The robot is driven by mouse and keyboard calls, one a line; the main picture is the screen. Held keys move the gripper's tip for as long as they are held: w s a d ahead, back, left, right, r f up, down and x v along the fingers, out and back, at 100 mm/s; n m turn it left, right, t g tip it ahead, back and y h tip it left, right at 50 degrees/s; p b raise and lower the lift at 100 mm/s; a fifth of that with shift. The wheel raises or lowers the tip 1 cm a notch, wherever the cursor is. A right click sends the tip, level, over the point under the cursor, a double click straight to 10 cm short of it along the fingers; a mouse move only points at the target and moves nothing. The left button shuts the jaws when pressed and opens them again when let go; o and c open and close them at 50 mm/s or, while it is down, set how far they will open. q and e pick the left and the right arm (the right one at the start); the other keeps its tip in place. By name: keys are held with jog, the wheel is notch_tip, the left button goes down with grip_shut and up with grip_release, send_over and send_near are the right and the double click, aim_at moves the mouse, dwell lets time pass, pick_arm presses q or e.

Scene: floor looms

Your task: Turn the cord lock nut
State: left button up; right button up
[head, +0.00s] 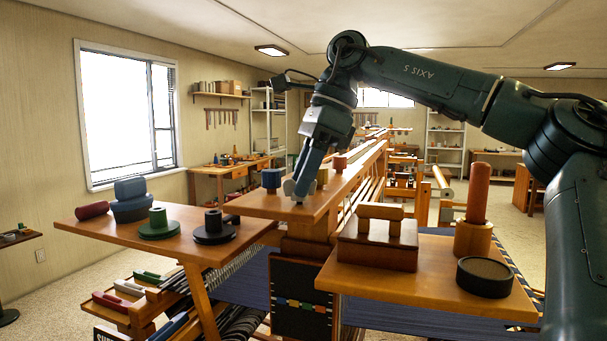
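My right gripper (300,194) comes in from the right and points down at the raised middle wooden shelf (255,206). Its fingertips are at or just above the shelf top, among several small knob-like pieces. A blue piece (271,179) stands left of the fingers, and a reddish-brown piece (340,163) stands behind to the right. A pale rounded piece (289,187) shows right beside the fingers. I cannot tell which piece is the cord lock nut; the gripper hides part of this spot. The finger gap is not visible. My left gripper is not in view.
The left shelf (95,225) bears a green spool (158,222), a black spool (213,228) and blue blocks (130,200). The right shelf (400,284) bears a wooden box (377,246), a red-orange cylinder (477,193) and a dark round tin (484,277).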

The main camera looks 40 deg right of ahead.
jog(key=shift+c, duration=0.3)
grip_shut()
dwell(0.4)
jog(key=m+h, duration=0.1)
jog(key=m, duration=0.1)
jog(key=m+t, duration=0.1)
jog(key=m, duration=0.2)
jog(key=shift+s+a+m+t+h+b, duration=0.1)
jog(key=shift+s+m+t+h+b, duration=0.05)
jog(key=shift+m+t+h+b, duration=0.2)
jog(key=m+h, duration=0.1)
jog(key=m, duration=0.1)
jog(key=m+h+b, duration=0.1)
jog(key=m, duration=0.2)
jog(key=shift+a+t, duration=0.15)
jog(key=shift+t, duration=0.1)
jog(key=m+h, duration=0.2)
jog(key=m, duration=0.3)
jog(key=shift+a+r+m+p, duration=0.1)
jog(key=shift+a+m+p, duration=0.05)
jog(key=shift+m+p, duration=0.2)
jog(key=m+g+h, duration=0.1)
jog(key=m, duration=0.2)
jog(key=shift+m+h+p, duration=0.25)
jog(key=shift+m+p, duration=0.05)
jog(key=shift+p, duration=0.1)
jog(key=shift+a+m+g+h, duration=0.1)
jog(key=shift+m+g+h, duration=0.4)
jog(key=shift+m, duration=1.1)
